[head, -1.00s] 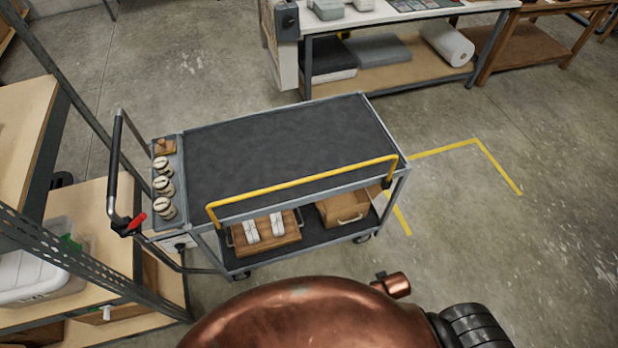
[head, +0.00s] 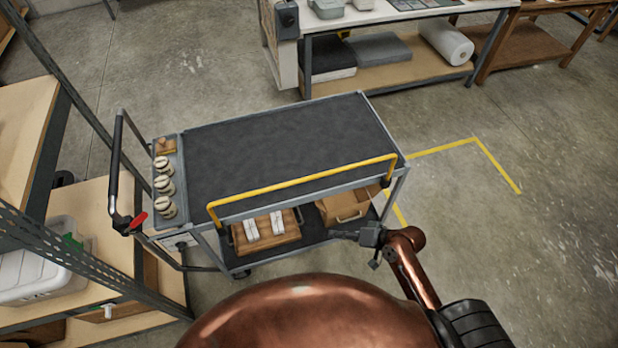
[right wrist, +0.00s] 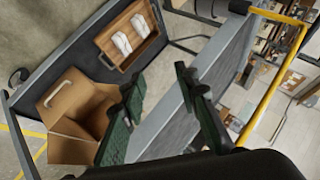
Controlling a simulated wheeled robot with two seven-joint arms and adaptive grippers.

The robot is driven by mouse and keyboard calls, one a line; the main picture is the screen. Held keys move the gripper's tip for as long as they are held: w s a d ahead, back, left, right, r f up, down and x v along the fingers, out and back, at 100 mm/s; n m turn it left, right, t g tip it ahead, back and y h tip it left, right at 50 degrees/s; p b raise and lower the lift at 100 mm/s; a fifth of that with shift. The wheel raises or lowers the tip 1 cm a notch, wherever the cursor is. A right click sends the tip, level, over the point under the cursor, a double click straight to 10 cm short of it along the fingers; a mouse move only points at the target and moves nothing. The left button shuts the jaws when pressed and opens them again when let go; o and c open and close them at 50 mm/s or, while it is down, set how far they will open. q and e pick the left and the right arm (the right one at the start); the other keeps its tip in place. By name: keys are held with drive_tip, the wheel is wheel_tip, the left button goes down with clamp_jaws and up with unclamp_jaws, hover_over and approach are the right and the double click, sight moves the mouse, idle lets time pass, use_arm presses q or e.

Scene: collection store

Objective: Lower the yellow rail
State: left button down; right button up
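The yellow rail (head: 300,182) stands raised along the near long edge of the grey trolley (head: 285,140), its bar above the dark top. It also shows in the right wrist view (right wrist: 273,80), at the right. My right gripper (head: 345,235) is below and in front of the rail's right end, beside the trolley's lower shelf, apart from the rail. In the right wrist view its two dark green fingers (right wrist: 163,100) are spread with nothing between them. My left gripper is not in view.
The lower shelf holds a wooden tray (head: 281,238) with white items and a cardboard box (head: 343,208). A red lever (head: 137,221) is at the push handle. Shelving (head: 95,270) stands left, a workbench (head: 400,12) behind. Floor on the right is clear.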

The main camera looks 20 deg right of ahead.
drive_tip(key=w+a+r+m+t+y, duration=0.1)
drive_tip(key=w+a+r+m+y, duration=0.15)
drive_tip(key=w+r, duration=0.35)
drive_tip(key=m+t+y, duration=0.3)
drive_tip(key=m, duration=0.2)
approach(309, 178)
drive_tip(key=x, duration=0.2)
drive_tip(key=shift+w+a+f+h, duration=0.25)
drive_tip(key=shift+w+h, duration=0.1)
drive_tip(key=shift+w, duration=0.2)
drive_tip(key=p+x, duration=0.1)
drive_tip(key=x, duration=0.6)
drive_tip(key=shift+a+p, duration=0.1)
drive_tip(key=shift+p, duration=0.2)
drive_tip(key=shift+c, duration=0.7)
clamp_jaws()
